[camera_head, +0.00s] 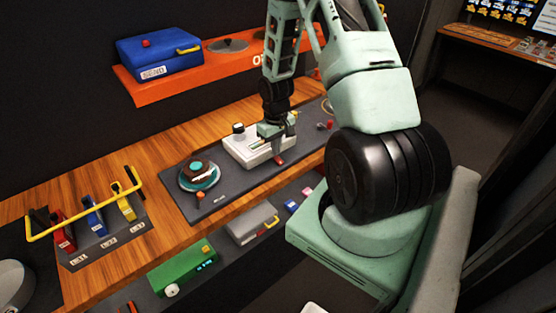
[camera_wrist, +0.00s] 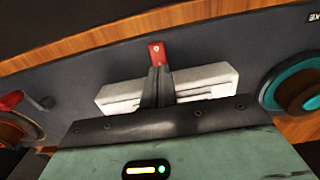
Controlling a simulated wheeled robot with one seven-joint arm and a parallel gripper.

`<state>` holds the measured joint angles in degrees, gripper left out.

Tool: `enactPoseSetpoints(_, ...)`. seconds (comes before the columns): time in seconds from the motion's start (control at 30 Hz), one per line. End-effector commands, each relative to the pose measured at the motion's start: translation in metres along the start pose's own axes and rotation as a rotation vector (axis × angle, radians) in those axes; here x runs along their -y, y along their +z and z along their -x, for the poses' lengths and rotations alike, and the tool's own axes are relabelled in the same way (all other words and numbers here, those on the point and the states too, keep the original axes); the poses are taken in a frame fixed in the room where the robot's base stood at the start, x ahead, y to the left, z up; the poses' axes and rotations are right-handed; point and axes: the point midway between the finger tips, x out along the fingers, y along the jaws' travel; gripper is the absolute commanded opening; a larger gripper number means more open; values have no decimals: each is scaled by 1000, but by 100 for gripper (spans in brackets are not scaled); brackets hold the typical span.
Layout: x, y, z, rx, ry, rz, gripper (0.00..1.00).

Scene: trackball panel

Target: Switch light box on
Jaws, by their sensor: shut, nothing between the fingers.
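A white box (camera_head: 240,149), which may be the light box, sits on the dark panel on the wooden counter. A small red switch (camera_head: 280,160) shows at its front edge. My gripper (camera_head: 276,147) points down over the right part of the box. In the wrist view the dark fingers (camera_wrist: 157,82) are together and cross the white box (camera_wrist: 205,82). The red switch (camera_wrist: 156,54) shows just past the fingertips, with a small white mark on it. I cannot tell whether the fingers touch it. The fingers hide the middle of the box.
A teal round dial (camera_head: 200,176) is left of the box, with a small red-brown knob (camera_head: 199,195) near it. Levers with a yellow bar (camera_head: 82,211) stand further left. A red shelf (camera_head: 190,83) holding a blue case (camera_head: 158,53) is behind.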

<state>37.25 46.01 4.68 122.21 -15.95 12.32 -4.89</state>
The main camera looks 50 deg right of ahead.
Motion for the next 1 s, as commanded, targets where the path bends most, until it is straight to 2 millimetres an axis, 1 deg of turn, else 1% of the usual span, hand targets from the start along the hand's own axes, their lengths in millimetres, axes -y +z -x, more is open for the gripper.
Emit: enactPoseSetpoints(1.0,0,0,-15,1,0,0,0)
